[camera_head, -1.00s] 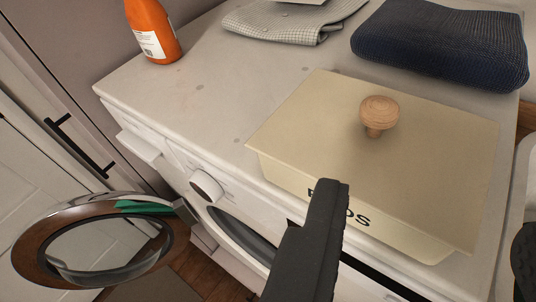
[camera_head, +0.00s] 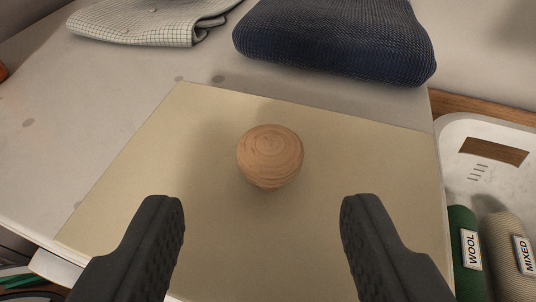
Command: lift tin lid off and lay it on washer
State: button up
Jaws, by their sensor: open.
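The tin's cream lid (camera_head: 330,150) lies flat on the tin, on top of the white washer (camera_head: 70,130). A round wooden knob (camera_head: 270,155) stands up from the middle of the lid. My gripper (camera_head: 262,215) is open and empty. One finger is at the lower left and one at the lower right, with the knob between and beyond them, touching neither. The tin's body is hidden under the lid in this view.
A folded navy cloth (camera_head: 335,38) and a folded checked cloth (camera_head: 150,20) lie behind the tin. The washer top is bare to the left of the lid. At right, a white basket (camera_head: 485,135) holds rolls labelled WOOL (camera_head: 464,245) and MIXED (camera_head: 510,250).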

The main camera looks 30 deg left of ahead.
aim_at(268, 179)
jog(key=shift+p+x, duration=0.4)
jog(key=shift+x, duration=2.25)
jog(key=shift+w+r, duration=0.1)
jog(key=shift+r, duration=0.05)
jog(key=c, duration=1.1)
jog(key=shift+r, duration=0.1)
